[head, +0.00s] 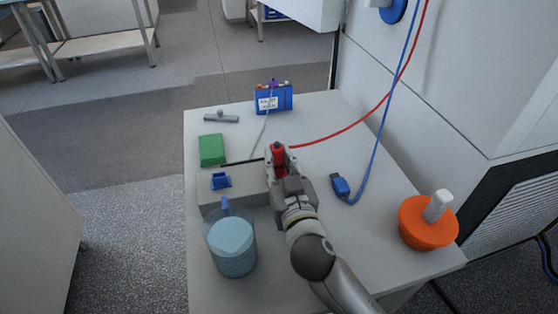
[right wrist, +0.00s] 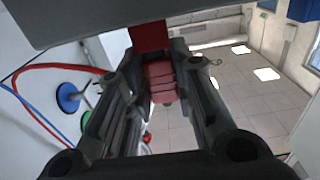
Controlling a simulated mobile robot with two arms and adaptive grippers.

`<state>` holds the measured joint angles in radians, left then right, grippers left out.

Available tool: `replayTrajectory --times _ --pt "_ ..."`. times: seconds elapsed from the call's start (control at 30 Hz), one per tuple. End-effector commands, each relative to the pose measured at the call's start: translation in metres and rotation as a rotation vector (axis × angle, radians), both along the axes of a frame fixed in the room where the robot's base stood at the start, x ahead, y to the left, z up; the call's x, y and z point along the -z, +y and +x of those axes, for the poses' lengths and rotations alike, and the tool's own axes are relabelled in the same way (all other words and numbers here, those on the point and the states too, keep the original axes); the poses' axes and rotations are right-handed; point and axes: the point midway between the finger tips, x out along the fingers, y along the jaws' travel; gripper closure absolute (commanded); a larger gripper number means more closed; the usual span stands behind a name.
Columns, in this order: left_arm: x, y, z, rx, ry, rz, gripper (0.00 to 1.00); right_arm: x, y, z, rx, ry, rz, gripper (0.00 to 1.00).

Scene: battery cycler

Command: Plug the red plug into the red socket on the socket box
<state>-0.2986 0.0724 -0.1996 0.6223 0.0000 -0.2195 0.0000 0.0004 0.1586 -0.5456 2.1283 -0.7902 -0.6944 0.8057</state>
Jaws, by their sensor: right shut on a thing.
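The red plug (head: 278,153) is in my right gripper (head: 279,158), above the right end of the grey socket box (head: 236,197). In the right wrist view the closed fingers (right wrist: 160,88) hold the ribbed red plug (right wrist: 161,82). A red piece (right wrist: 150,38) lies just beyond it, against a grey slab at the top. I cannot tell whether that is the red socket or whether plug and socket touch. The box carries a blue socket (head: 220,181) at its left; its right end is hidden by my gripper. My left gripper is not in view.
A blue plug (head: 341,187) lies on the table (head: 390,205) right of my arm. A blue jug (head: 232,245), green block (head: 212,150), blue device (head: 274,98), grey handle-like piece (head: 221,117) and orange container (head: 428,222) surround it. The red cable (head: 350,124) runs back right.

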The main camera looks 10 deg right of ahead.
Motion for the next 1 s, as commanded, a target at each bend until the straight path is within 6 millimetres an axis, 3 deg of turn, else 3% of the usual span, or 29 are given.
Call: replayTrajectory --times 0.03,0.07,0.27,0.67,1.0 --pt "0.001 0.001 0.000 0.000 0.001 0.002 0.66 0.014 0.001 -0.001 0.000 0.030 -0.002 1.00" --pt "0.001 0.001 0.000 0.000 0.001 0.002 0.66 0.014 0.001 -0.001 0.000 0.030 -0.002 0.76" --pt "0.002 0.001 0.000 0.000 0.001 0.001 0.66 0.014 0.001 -0.001 0.000 0.030 -0.002 0.52" --pt "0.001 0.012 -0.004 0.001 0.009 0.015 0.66 0.009 0.000 -0.005 0.001 0.020 -0.003 0.52" --pt "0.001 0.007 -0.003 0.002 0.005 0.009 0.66 0.010 -0.003 -0.046 0.000 0.021 0.000 0.52"
